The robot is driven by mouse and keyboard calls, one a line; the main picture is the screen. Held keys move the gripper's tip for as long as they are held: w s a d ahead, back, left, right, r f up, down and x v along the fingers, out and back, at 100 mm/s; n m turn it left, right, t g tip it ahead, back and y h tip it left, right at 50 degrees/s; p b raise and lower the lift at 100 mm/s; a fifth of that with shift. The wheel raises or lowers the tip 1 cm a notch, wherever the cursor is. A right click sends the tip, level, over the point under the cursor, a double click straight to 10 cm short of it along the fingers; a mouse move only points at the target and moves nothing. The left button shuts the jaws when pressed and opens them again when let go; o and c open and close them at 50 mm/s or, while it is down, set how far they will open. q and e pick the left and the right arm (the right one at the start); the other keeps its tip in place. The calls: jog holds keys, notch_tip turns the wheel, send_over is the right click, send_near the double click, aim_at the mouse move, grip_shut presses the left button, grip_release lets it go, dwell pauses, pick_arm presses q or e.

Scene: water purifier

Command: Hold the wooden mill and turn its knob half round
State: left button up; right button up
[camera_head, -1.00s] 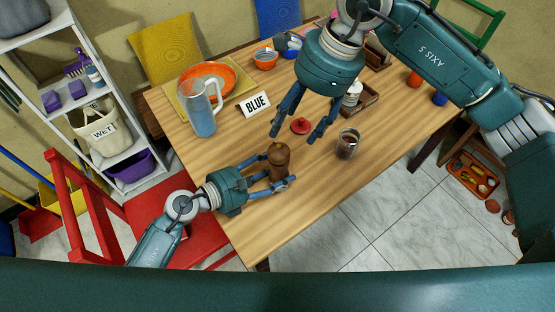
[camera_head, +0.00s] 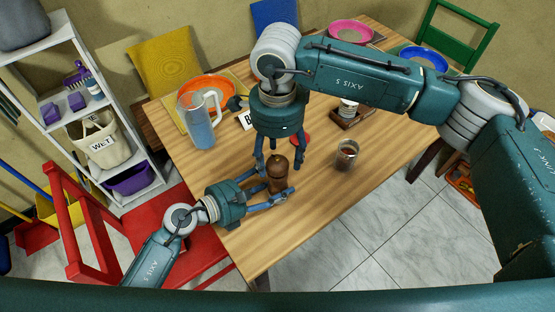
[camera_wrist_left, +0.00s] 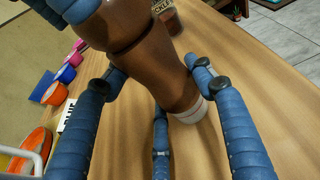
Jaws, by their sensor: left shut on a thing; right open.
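The brown wooden mill (camera_head: 277,174) stands on the table (camera_head: 330,220) near its front left edge. My left gripper (camera_head: 272,192) is shut around the lower body of the mill. In the left wrist view the mill (camera_wrist_left: 160,65) fills the upper middle between the blue fingers of the left gripper (camera_wrist_left: 160,90). My right gripper (camera_head: 279,160) is above the mill, pointing down, with its open fingers on both sides of the knob end. I cannot tell whether these fingers touch it.
A glass with brown contents (camera_head: 347,155) stands right of the mill. A red lid (camera_head: 301,140) lies behind the right gripper. A clear blue pitcher (camera_head: 199,122) stands at the left near the orange plate (camera_head: 214,88). The table's front right is clear.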

jog(key=shift+f, duration=1.15)
jog(key=c, duration=1.2)
jog(key=shift+m, duration=0.4)
